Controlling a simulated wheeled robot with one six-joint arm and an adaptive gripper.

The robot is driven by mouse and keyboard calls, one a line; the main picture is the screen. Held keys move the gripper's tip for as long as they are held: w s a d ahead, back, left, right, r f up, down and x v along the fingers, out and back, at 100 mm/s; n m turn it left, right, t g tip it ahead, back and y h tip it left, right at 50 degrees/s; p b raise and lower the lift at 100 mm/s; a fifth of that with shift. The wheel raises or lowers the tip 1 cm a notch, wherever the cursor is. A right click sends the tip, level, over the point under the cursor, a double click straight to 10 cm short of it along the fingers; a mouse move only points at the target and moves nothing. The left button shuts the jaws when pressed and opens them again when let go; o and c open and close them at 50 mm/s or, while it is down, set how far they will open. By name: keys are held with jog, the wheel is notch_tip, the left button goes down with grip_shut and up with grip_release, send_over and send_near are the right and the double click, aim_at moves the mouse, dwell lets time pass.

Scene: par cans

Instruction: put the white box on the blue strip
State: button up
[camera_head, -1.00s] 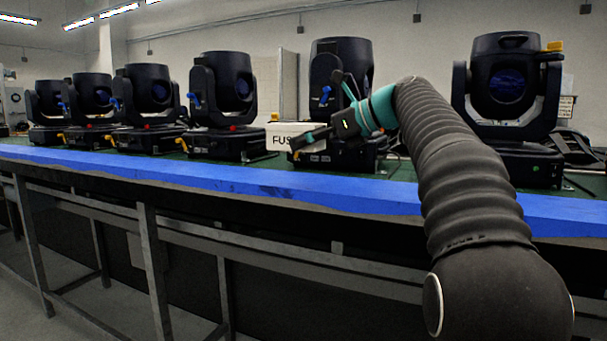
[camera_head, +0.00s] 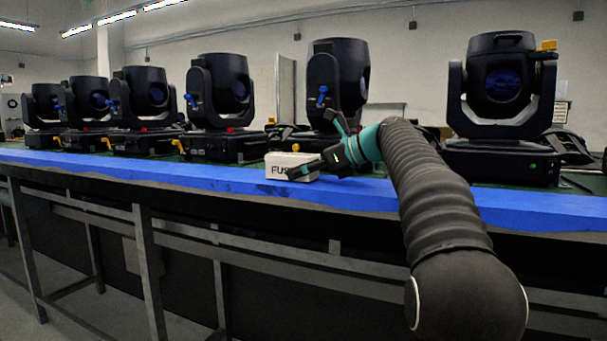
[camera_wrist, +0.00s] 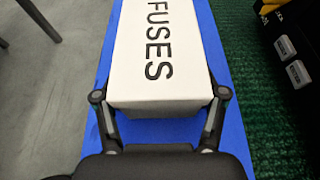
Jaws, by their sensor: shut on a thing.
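The white box (camera_head: 283,160) carries dark lettering; in the wrist view the box (camera_wrist: 130,70) reads "FUSES". My gripper (camera_head: 308,168) has its two fingers on either side of the box's near end, and in the wrist view my gripper (camera_wrist: 160,100) is shut on it. The blue strip (camera_head: 200,176) runs along the front edge of the table. In the wrist view the blue strip (camera_wrist: 222,80) shows on both sides of the box and in front of it. The box is over the strip; whether its underside touches it I cannot tell.
Several black moving-head lights (camera_head: 222,105) stand in a row on the table's green surface (camera_wrist: 245,60) behind the strip. One light (camera_head: 340,90) stands right behind the box. Floor (camera_wrist: 40,90) lies beyond the strip's outer edge.

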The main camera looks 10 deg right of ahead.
jog(key=shift+f, duration=0.1)
jog(key=o, duration=1.3)
jog(key=shift+c, duration=0.2)
jog(key=shift+s+d+r, duration=0.1)
jog(key=shift+d+r, duration=0.1)
jog(key=shift+r, duration=0.05)
jog(key=p+v, duration=0.2)
jog(key=v, duration=0.9)
jog(key=shift+s+d+r, duration=0.1)
jog(key=shift+s+d, duration=0.05)
jog(key=shift+d, duration=0.05)
